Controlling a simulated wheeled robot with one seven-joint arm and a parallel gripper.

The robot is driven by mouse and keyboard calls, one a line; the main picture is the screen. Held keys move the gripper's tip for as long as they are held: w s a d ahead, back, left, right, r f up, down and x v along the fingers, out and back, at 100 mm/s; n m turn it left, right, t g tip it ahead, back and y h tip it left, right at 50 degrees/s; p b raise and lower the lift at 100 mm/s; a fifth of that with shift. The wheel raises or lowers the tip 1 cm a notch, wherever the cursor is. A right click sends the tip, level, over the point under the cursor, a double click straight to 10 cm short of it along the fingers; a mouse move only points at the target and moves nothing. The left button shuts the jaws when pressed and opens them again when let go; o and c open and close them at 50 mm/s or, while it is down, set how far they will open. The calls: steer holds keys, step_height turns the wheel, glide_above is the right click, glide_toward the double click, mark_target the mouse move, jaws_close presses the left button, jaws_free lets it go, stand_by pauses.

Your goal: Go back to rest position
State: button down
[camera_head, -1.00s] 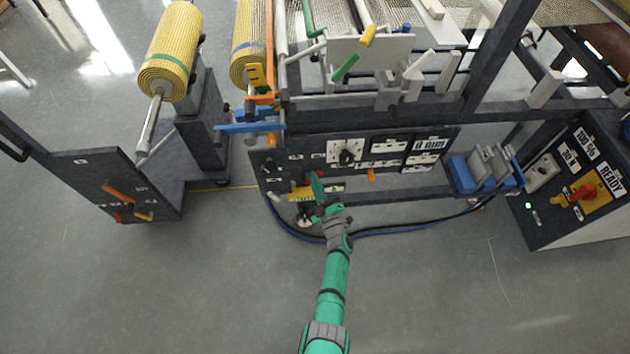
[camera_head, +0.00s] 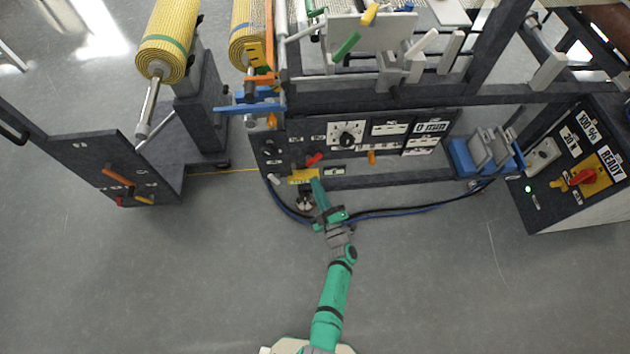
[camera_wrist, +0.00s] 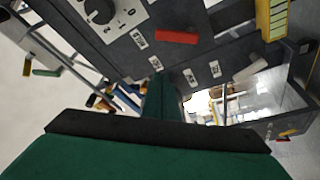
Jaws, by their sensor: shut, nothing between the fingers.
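My gripper (camera_head: 317,184) is shut and empty at the end of my green arm. In the head view its fingers point up the picture at the lower edge of the dark control panel (camera_head: 293,141), overlapping it in the picture. I cannot tell the exact gap. In the wrist view the green fingers (camera_wrist: 161,96) are together in front of the panel face. A red lever (camera_head: 314,159) sits on the panel just above the fingertips. It also shows in the wrist view (camera_wrist: 178,37). A black rotary knob (camera_head: 347,140) is further up.
A yellow block (camera_head: 303,177) is left of my fingertips. Blue and black cables (camera_head: 395,213) lie on the floor by the machine. Yellow mesh rolls (camera_head: 168,40) stand upper left. A side console (camera_head: 575,175) is at the right. The grey floor below is clear.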

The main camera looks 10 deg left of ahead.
stand_by(0.5)
steer(key=s+d+r+m+h, duration=0.1)
steer(key=s+r+m+h, duration=0.15)
steer(key=s, duration=0.55)
steer(key=s+d+r+m+h, duration=0.1)
steer(key=s+r+m+h, duration=0.2)
steer(key=s, duration=0.6)
steer(key=s+d+r+m+h, duration=0.1)
steer(key=s+r+m+h, duration=0.1)
steer(key=s+m, duration=0.45)
steer(key=s+d+r+m+g+h, duration=0.1)
steer(key=s+r+m, duration=0.3)
steer(key=s+r, duration=1)
steer(key=shift+s+d+r+g+h, duration=0.35)
steer(key=shift+s+g, duration=0.25)
steer(key=shift+g, duration=0.3)
